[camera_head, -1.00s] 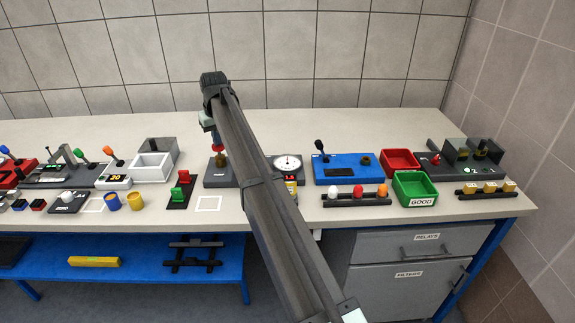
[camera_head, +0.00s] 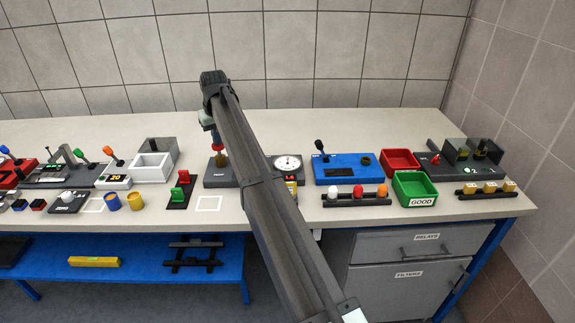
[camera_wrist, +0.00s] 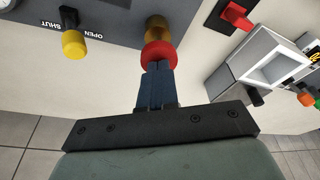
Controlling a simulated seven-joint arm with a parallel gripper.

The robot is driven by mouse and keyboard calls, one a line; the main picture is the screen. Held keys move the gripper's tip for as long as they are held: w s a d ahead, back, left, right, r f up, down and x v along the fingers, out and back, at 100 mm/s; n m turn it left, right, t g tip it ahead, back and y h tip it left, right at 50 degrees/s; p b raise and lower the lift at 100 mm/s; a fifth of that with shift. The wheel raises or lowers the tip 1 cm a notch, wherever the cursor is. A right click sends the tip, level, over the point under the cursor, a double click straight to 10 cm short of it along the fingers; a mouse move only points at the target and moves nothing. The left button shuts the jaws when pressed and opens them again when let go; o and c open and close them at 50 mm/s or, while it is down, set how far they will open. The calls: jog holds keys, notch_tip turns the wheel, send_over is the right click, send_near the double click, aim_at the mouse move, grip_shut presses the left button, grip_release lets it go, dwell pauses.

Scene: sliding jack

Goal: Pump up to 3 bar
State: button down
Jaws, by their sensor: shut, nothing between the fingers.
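The pump (camera_head: 221,177) is a dark grey base with a brass stem and a red knob on top, left of centre on the bench. My gripper (camera_wrist: 157,68) is shut and empty, its fingertips at the red knob (camera_wrist: 158,54); whether they touch it I cannot tell. The brass stem (camera_wrist: 157,27) shows beyond the knob. A yellow valve knob (camera_wrist: 74,44) sits by the labels SHUT and OPEN.
A red lever (camera_head: 184,176) on a black plate and a grey-white open box (camera_head: 152,166) stand left of the pump. A blue unit (camera_head: 343,170) with a black lever is to the right, beside red (camera_head: 400,160) and green (camera_head: 414,188) bins. The bench behind is clear.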

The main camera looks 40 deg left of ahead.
jog(key=shift+f, duration=1.65)
jog(key=shift+r, duration=1.9)
jog(key=shift+f, duration=0.55)
jog(key=shift+r, duration=3.6)
